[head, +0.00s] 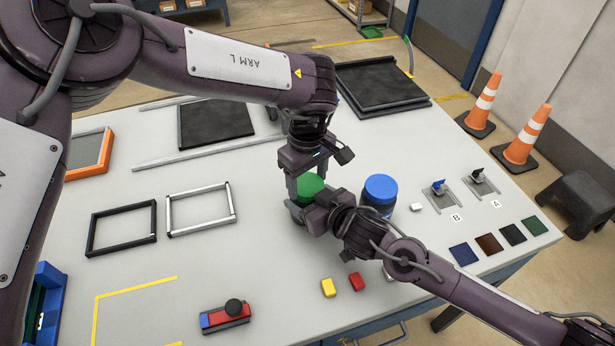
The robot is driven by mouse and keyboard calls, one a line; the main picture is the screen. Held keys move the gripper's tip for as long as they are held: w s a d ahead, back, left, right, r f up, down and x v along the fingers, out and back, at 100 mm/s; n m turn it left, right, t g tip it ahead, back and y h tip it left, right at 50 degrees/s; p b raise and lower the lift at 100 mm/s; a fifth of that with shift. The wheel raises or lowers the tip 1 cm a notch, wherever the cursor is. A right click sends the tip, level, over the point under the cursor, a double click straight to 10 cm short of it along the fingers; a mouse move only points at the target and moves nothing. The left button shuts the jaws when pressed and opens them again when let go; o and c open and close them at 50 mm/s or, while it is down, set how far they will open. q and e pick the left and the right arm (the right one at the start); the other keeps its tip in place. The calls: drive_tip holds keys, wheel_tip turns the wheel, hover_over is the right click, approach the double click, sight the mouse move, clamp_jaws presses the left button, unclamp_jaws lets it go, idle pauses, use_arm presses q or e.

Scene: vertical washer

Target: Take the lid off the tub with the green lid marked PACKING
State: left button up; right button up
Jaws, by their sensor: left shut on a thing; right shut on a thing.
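The tub's green lid (311,184) shows between my two grippers near the middle of the table. My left gripper (306,186) comes down from above and is shut on the green lid. My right gripper (303,212) reaches in from the right, lower down, and is shut on the tub under the lid. The tub's body is mostly hidden behind my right gripper. I cannot read the PACKING mark from here. I cannot tell whether the lid is seated or lifted.
A blue-lidded tub (380,190) stands close on the right. Two toggle switches (440,192) are farther right. Black and white frames (201,209) lie left; bare table lies between.

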use_arm(q)
drive_tip(key=n, duration=0.3)
drive_tip(key=shift+n, duration=0.4)
drive_tip(key=n, duration=0.3)
drive_tip(key=o, duration=1.1)
